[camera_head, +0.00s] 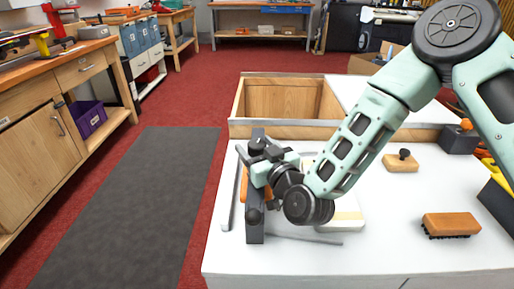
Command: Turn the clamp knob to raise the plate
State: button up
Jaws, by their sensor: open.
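The clamp is a dark grey upright bar (255,232) near the left edge of the white bench top. A round dark knob (254,216) shows on its lower part. My gripper (257,163) is at the bar's upper part, open, with its dark fingers close to it. A second knob there is largely hidden by the gripper, and I cannot tell whether the fingers touch it. A pale plate or board (347,214) lies to the right, partly behind my arm. Something orange (244,184) shows beside the bar.
A brush with an orange back (451,224) and a wooden block with a dark knob (401,161) lie at the right. An open wooden bin (284,98) is behind. A thin grey rod (305,237) lies in front. The bench's front right is clear.

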jog(key=c, duration=1)
jog(key=shift+o, duration=0.2)
jog(key=shift+y, duration=0.3)
jog(key=n+g+y+b, duration=0.1)
jog(key=n+g+y, duration=0.1)
jog(key=n+y, duration=0.1)
jog(key=shift+w+d, duration=0.1)
jog(key=n+g+y, duration=0.3)
jog(key=g, duration=0.1)
jog(key=shift+g+y+b, duration=0.3)
jog(key=shift+g, duration=0.1)
jog(key=n+g+y+p, duration=0.1)
jog(key=n+g+y, duration=0.1)
jog(key=n+g, duration=0.2)
jog(key=shift+g, duration=0.6)
jog(key=shift+f+n+g+p, duration=0.15)
jog(key=shift+n+g+p, duration=0.2)
jog(key=shift+n+g, duration=0.9)
jog(key=shift+f+n+g+p, duration=0.1)
jog(key=shift+n+g+p, duration=0.4)
jog(key=shift+g, duration=1.25)
jog(key=shift+n+g, duration=0.3)
jog(key=shift+n, duration=0.05)
